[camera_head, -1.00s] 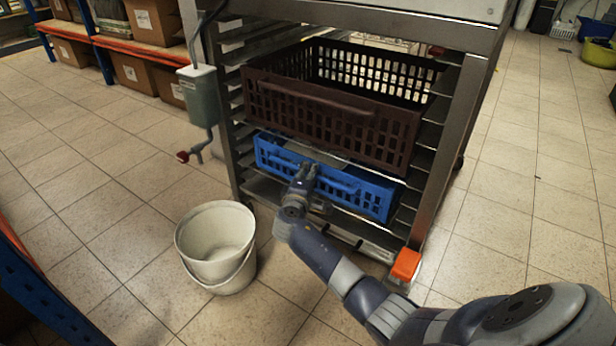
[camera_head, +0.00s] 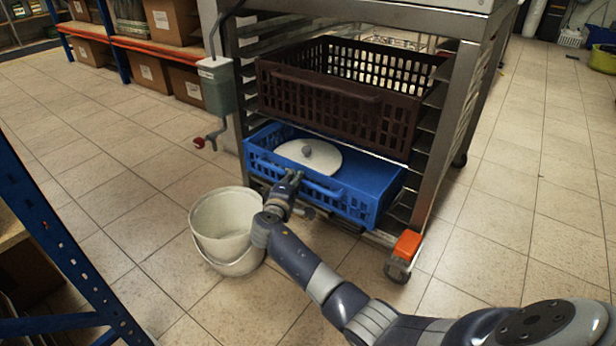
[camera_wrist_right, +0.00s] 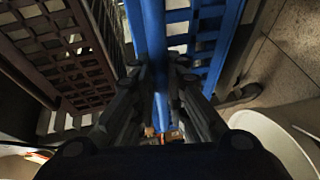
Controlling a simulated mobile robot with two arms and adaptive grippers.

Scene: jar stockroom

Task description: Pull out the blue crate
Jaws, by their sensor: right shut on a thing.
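The blue crate (camera_head: 372,196) sits low in the metal rack, pulled partly out so that its front sticks out past the rack. A round white lid with a grey knob (camera_head: 325,160) shows inside it. My right gripper (camera_head: 291,179) is at the crate's front and shut on its front bar. In the right wrist view the gripper (camera_wrist_right: 158,85) has its fingers on both sides of the blue bar (camera_wrist_right: 154,40). The crate's back part is hidden under the brown crate above. My left gripper is not in view.
A dark brown crate (camera_head: 390,125) juts from the rack just above. A white bucket (camera_head: 225,222) stands on the floor close left of my right gripper. An orange-covered caster (camera_head: 407,244) is at the rack's front right corner. A blue shelf upright (camera_head: 60,235) stands at left.

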